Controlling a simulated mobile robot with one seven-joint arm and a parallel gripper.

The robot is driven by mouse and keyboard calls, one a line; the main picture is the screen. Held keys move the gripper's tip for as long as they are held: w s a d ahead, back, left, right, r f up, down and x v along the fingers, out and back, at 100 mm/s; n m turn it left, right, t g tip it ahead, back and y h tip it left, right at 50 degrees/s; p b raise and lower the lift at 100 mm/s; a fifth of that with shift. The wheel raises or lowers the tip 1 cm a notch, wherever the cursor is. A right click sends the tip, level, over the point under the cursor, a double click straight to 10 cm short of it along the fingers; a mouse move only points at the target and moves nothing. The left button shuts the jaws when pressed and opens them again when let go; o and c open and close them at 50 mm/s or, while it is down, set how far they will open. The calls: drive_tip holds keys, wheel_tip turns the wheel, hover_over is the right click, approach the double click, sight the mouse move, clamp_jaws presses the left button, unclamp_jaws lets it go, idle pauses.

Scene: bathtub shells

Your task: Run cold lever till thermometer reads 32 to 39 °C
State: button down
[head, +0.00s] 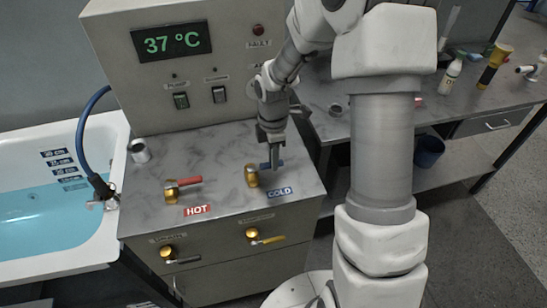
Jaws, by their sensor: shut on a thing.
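The thermometer display (171,41) on the grey panel reads 37 °C in green digits. The cold lever (264,166) is a brass valve with a blue handle, beside the blue COLD label (279,192) on the marble-look counter. My gripper (273,164) points down and is shut on the blue handle. The fingers hide part of the handle. The hot lever (184,186), with a red handle, is to the left above the red HOT label (197,210). Its handle points to the right.
A white bathtub (88,257) with blue water is at the left, and a blue hose (84,128) arches over its edge. A workbench (468,102) with bottles is at the right.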

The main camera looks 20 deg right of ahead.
drive_tip(key=shift+w, duration=0.1)
drive_tip(key=c, duration=0.7)
unclamp_jaws()
wheel_tip(320, 180, up, 18)
drive_tip(key=shift+f+p, duration=0.25)
drive_tip(key=shift+p, duration=0.35)
drive_tip(key=s+r+m+t, duration=0.2)
drive_tip(key=s+m, duration=0.4)
drive_tip(key=s, duration=0.1)
drive_tip(key=s+r+m+t, duration=0.1)
drive_tip(key=s+r+m, duration=0.2)
drive_tip(key=s+m, duration=0.3)
drive_tip(key=s+r+m+t, duration=0.2)
drive_tip(key=s+m, duration=0.4)
drive_tip(key=s, duration=0.1)
drive_tip(key=shift+s+d+r+t, duration=0.15)
drive_tip(key=shift+s+r+t, duration=0.15)
drive_tip(key=shift+s+r, duration=0.05)
